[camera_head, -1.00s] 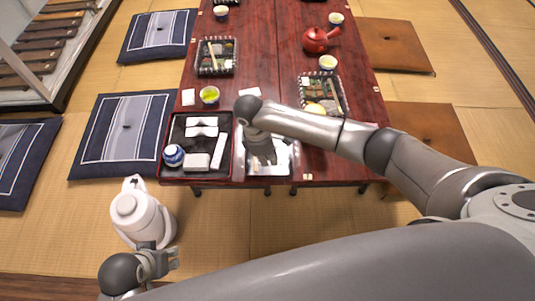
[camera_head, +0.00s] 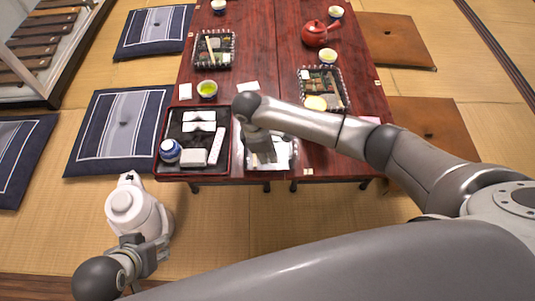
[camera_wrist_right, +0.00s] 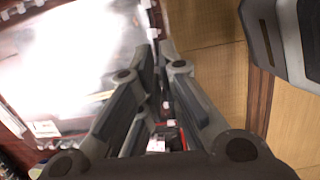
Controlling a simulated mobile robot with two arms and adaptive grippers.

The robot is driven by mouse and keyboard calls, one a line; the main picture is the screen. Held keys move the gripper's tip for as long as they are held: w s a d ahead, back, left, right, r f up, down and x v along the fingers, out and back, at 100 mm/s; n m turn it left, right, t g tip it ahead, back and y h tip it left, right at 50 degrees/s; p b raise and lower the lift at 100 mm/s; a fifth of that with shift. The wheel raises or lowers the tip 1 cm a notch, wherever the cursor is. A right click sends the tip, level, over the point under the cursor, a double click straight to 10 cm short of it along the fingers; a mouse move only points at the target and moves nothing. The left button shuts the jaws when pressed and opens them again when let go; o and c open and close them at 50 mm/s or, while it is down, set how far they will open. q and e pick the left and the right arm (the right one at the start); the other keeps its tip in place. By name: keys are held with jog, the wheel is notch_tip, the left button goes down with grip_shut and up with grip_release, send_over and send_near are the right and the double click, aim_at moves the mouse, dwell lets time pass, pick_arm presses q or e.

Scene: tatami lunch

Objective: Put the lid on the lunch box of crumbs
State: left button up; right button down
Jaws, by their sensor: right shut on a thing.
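A shiny silver metal piece (camera_head: 284,154), box- or lid-like, lies at the near edge of the red table, right of the black tray. I cannot tell lid from box, and no crumbs show. My right gripper (camera_head: 266,158) points down over it and hides part of it. In the right wrist view, the bright metal surface (camera_wrist_right: 70,60) reaches the fingers, and my right gripper (camera_wrist_right: 160,52) is shut at its edge. My left gripper (camera_head: 155,246) is low at the left, close to the white kettle; its finger gap is unclear.
The black tray (camera_head: 176,132) holds wrapped items and a blue-white jar (camera_head: 170,151). The white kettle (camera_head: 135,210) stands on the tatami. Lunch trays (camera_head: 229,65), cups and a red teapot (camera_head: 318,34) stand farther back. Cushions (camera_head: 122,125) flank the table.

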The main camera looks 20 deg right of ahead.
jog(key=shift+f+b, duration=0.75)
jog(key=shift+b, duration=0.2)
pick_arm(q)
jog(key=w+d+r+t+h, duration=0.1)
jog(key=w+d+r+t, duration=0.1)
jog(key=w, duration=0.6)
jog(key=shift+d+r+t, duration=0.35)
jog(key=shift+r+t, duration=0.15)
jog(key=shift+t, duration=0.8)
pick_arm(e)
jog(key=shift+a+x, duration=0.2)
jog(key=shift+x, duration=0.9)
pick_arm(q)
jog(key=shift+w, duration=0.1)
pick_arm(e)
jog(key=shift+w, duration=0.1)
pick_arm(q)
jog(key=shift+s+a+f, duration=0.15)
jog(key=shift+s+f, duration=0.15)
jog(key=shift+s, duration=0.1)
jog(key=shift+s+a+f+g, duration=0.1)
jog(key=shift+s+f+g, duration=0.15)
jog(key=shift+s+g, duration=0.15)
jog(key=shift+s+a+f+g, duration=0.15)
jog(key=shift+s+f+g, duration=0.1)
jog(key=shift+s, duration=0.15)
jog(key=shift+s+a+f+g, duration=0.15)
jog(key=shift+s+f+g, duration=0.1)
jog(key=shift+s, duration=0.15)
